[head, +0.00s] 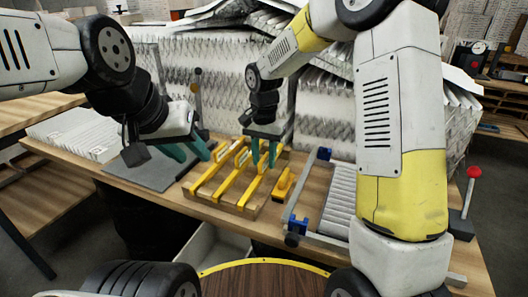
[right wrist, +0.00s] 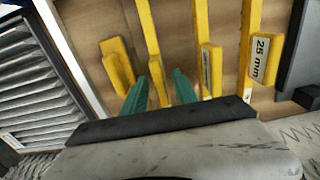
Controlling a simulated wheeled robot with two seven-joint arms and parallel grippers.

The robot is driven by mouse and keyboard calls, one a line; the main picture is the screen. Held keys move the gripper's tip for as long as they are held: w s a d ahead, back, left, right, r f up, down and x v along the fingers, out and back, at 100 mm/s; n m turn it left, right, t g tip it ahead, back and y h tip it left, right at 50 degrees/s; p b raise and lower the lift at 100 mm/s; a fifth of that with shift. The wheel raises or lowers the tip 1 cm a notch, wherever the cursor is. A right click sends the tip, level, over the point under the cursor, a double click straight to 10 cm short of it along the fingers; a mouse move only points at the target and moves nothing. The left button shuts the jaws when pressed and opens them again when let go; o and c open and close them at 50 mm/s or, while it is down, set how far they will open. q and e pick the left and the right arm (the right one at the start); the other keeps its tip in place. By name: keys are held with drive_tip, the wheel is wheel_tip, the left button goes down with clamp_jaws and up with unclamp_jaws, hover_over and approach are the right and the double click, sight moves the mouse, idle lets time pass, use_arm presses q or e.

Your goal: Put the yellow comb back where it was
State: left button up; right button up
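Yellow combs lie side by side on a wooden base (head: 248,207) on the table, in the head view. The rightmost long comb (head: 257,187) is beneath my right gripper (head: 264,160). A shorter yellow piece (head: 285,183) lies apart to its right; it shows at the left in the right wrist view (right wrist: 118,66). In that view my right gripper's green fingers (right wrist: 163,75) are spread on either side of a long yellow bar (right wrist: 149,35); I cannot tell whether they touch it. My left gripper (head: 188,150) is open and empty over a grey mat, left of the base.
A metal frame with slats and blue corners (head: 335,195) stands right of the combs. Pleated white filters (head: 215,85) stand behind. White sheets (head: 75,133) lie left beside the grey mat (head: 150,174). A red-knobbed lever (head: 472,180) stands at the right edge.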

sight(264, 157)
wheel_tip(264, 157, up, 12)
drive_tip(key=s+d+r+n+t+y, duration=0.1)
drive_tip(key=s+d+r+n+t, duration=0.2)
drive_tip(key=s+d+r, duration=0.5)
drive_tip(key=s+d+f+n+t, duration=0.1)
drive_tip(key=s+d+f, duration=0.1)
drive_tip(key=s, duration=0.4)
drive_tip(key=s+d+f+n+t+y, duration=0.1)
drive_tip(key=s+d+f+t, duration=0.1)
drive_tip(key=s+d, duration=0.2)
drive_tip(key=s, duration=0.3)
drive_tip(key=shift+s+d, duration=0.1)
drive_tip(key=shift+d, duration=0.05)
